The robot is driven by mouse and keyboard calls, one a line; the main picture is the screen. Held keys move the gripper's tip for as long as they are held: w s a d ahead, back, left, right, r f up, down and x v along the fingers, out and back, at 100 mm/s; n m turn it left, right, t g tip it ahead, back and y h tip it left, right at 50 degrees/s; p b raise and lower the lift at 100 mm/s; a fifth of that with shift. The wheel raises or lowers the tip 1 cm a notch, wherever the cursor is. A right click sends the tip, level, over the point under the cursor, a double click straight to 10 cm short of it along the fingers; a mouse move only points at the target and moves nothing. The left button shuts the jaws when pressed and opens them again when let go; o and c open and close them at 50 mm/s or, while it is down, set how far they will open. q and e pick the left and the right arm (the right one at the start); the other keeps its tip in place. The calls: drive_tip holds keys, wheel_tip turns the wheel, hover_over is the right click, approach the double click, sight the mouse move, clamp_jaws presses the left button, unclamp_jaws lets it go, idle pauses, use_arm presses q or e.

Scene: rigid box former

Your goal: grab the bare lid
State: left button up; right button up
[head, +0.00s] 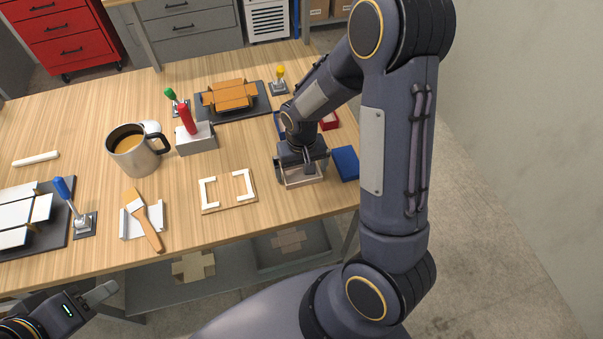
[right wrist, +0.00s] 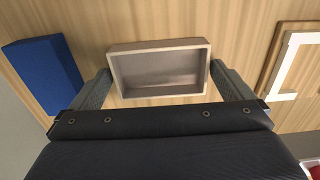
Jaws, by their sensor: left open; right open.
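The bare lid (right wrist: 158,48) is a shallow, greyish-beige open tray lying hollow side up on the wooden table. In the head view the lid (head: 304,181) is partly hidden under my right gripper (head: 301,168). In the right wrist view my right gripper (right wrist: 159,72) is open, with one finger beside each short end of the lid. Small gaps seem to show at both ends, and I cannot tell whether either finger touches it. My left gripper (head: 103,293) is open and empty, low at the left, off the table's front edge.
A blue box (head: 345,163) lies just right of the lid, and it shows in the right wrist view (right wrist: 42,72). A red box (head: 329,121) is behind. A board with white corner pieces (head: 228,208) lies to the left.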

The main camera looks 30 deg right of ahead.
drive_tip(key=c, duration=0.7)
drive_tip(key=shift+r, duration=0.1)
